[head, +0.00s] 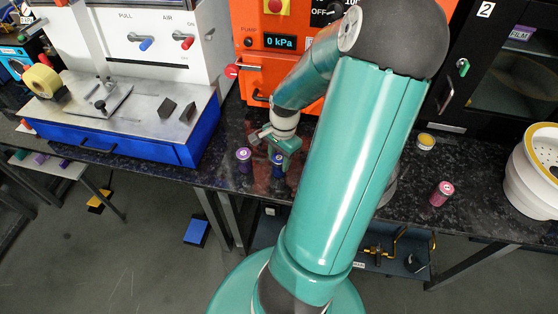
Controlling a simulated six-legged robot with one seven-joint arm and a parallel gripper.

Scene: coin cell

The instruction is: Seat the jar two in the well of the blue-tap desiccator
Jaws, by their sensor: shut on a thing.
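My gripper (277,148) is at the front of the dark bench, left of my arm's big teal link. It is shut on a blue jar (278,168), which stands upright under it; I cannot tell whether the jar touches the bench. A purple jar (244,160) stands close to its left. A pink jar (441,194) stands apart on the right of the bench. The numbers on the lids are too small to read. A white round vessel with a yellow-edged top (530,170) is at the right edge, partly cut off. I see no blue tap on it, and my arm hides part of the bench.
An orange pump cabinet (258,62) stands behind my gripper. A blue-based machine with a steel plate (135,120) is to the left. A black cabinet (490,80) is at the back right. A small yellow-topped tin (425,141) stands before it. Bench is clear around the pink jar.

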